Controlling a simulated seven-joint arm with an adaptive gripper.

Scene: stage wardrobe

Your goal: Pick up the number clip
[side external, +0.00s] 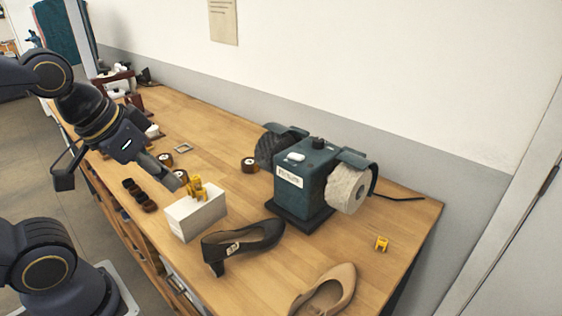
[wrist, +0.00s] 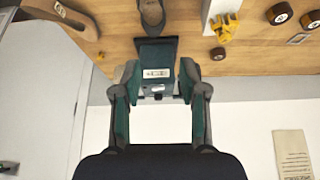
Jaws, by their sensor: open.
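Two small yellow pieces are in view, and I cannot tell for certain which is the number clip. One yellow clip-like piece (side external: 196,188) sits on top of a white box (side external: 197,216); it also shows in the wrist view (wrist: 224,27). A smaller yellow piece (side external: 381,243) lies alone on the bench at the right, and it shows at the left in the wrist view (wrist: 99,56). My gripper (side external: 177,181) appears near the white box in the side view. In the wrist view its fingers (wrist: 159,72) are apart with nothing between them.
A dark green machine (side external: 303,177) with two wheels stands on the wooden bench (side external: 257,291). A black shoe (side external: 243,243) and a beige shoe (side external: 326,293) lie in front of it. Several dark rolls and a small frame (side external: 183,148) are farther left. A wall runs behind the bench.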

